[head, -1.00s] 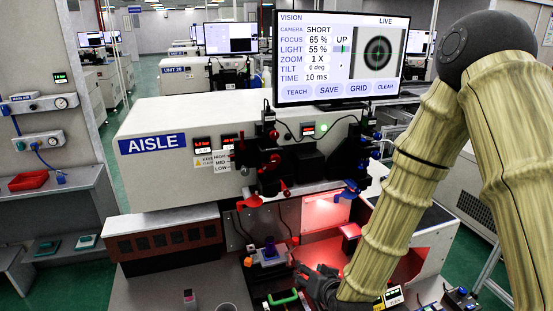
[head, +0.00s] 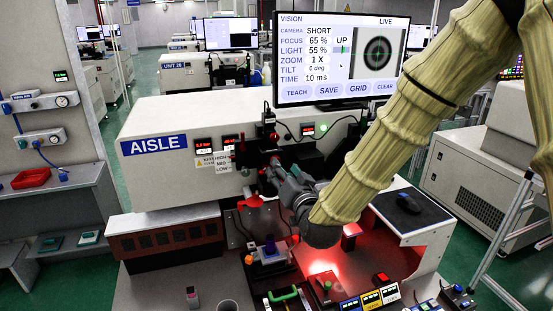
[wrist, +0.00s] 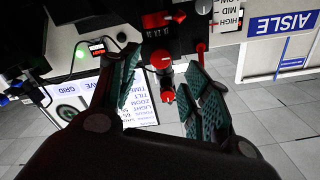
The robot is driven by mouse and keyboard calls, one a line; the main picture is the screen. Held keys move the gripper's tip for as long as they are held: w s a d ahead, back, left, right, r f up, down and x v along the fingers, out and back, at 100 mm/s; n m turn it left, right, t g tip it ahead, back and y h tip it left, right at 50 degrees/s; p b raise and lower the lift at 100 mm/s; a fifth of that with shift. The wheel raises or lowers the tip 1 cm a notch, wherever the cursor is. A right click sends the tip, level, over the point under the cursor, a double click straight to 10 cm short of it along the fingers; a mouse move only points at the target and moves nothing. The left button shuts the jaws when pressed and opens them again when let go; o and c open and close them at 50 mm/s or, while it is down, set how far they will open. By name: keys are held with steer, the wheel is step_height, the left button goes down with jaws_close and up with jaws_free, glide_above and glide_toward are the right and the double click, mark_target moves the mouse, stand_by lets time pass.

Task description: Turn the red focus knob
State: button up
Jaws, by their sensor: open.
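Several red knobs are on the dark camera unit at the front of the machine; none has a readable focus label. In the wrist view one red knob (wrist: 168,95) shows between the spread fingers of my gripper (wrist: 162,88). Another red knob (wrist: 161,59) sits just beyond it. I cannot tell whether the fingers touch the knob. In the head view my gripper (head: 274,179) reaches the unit from the right and hides much of it. A red knob (head: 274,136) shows above. The monitor (head: 341,58) reads FOCUS 65 % with a dark ring target.
The AISLE machine housing (head: 190,115) stands behind the unit. A red-lit bay (head: 385,240) lies below my arm. A green handle (head: 283,296) and a block with an orange knob (head: 268,255) are on the bench.

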steer(key=p+x, duration=0.2)
steer(key=x, duration=0.4)
steer(key=c, duration=1.1)
